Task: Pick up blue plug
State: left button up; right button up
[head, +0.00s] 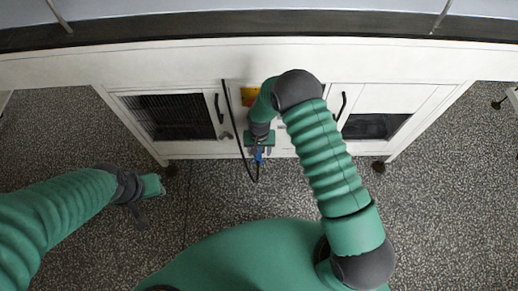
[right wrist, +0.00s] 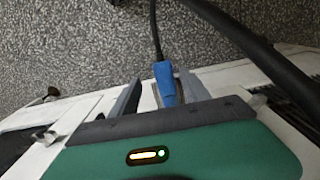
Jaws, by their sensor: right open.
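The blue plug (right wrist: 165,82) shows in the right wrist view with a thin black cable running from its far end. It is small in the head view (head: 259,154), in front of the white cabinet. My right gripper (right wrist: 158,84) is open, with one grey finger on each side of the plug. I cannot tell whether either finger touches it. The plug's near end is partly hidden by the gripper body. In the head view my right gripper (head: 259,151) is low at the cabinet front. My left gripper (head: 152,186) is at the left, away from the plug; its jaws are unclear.
The white cabinet (head: 185,82) has black handles and dark grilles. A black cable (head: 238,135) hangs down its front and loops to the plug. A thick dark cable or hose (right wrist: 245,40) crosses the right wrist view at upper right. The speckled floor (head: 420,210) is clear.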

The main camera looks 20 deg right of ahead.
aim_at(258, 156)
jog(key=f, duration=0.1)
jog(key=f+b, duration=0.1)
jog(key=f, duration=0.1)
jog(key=shift+a+f, duration=0.25)
jog(key=shift+a, duration=0.3)
jog(key=shift+c, duration=0.4)
jog(key=shift+d, duration=0.35)
jog(key=c, duration=0.7)
grip_shut()
jog(key=shift+a, duration=0.2)
